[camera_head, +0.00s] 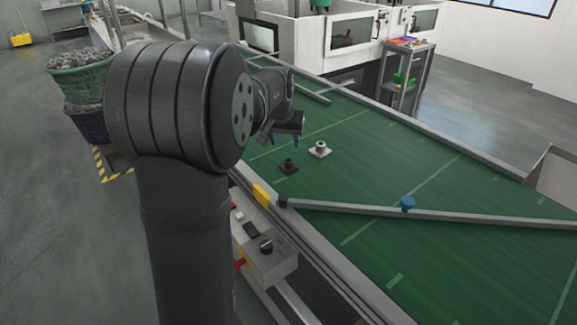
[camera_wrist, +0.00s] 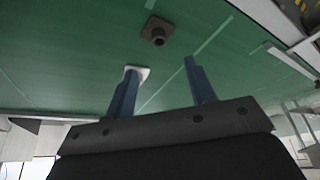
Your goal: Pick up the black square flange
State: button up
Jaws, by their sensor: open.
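The black square flange (camera_head: 289,167) lies on the green conveyor belt near its left edge, its neck pointing up. A light grey square flange (camera_head: 320,150) stands on the belt just to its right and farther back. My gripper (camera_head: 284,140) is above the belt, to the left of both flanges in the head view. In the wrist view, the black flange (camera_wrist: 157,31) is beyond the fingertips of my open, empty gripper (camera_wrist: 162,68). The light flange (camera_wrist: 137,72) is partly hidden behind the left finger.
A control box (camera_head: 264,257) sits beside the belt's left edge. A white machine (camera_head: 320,40) stands at the back. The belt around the flanges is clear.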

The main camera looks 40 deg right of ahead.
aim_at(288, 160)
jog(key=x, duration=1)
jog(key=shift+w+d+f, duration=0.1)
jog(key=shift+d+f, duration=0.05)
jog(key=shift+f, duration=0.05)
grip_shut()
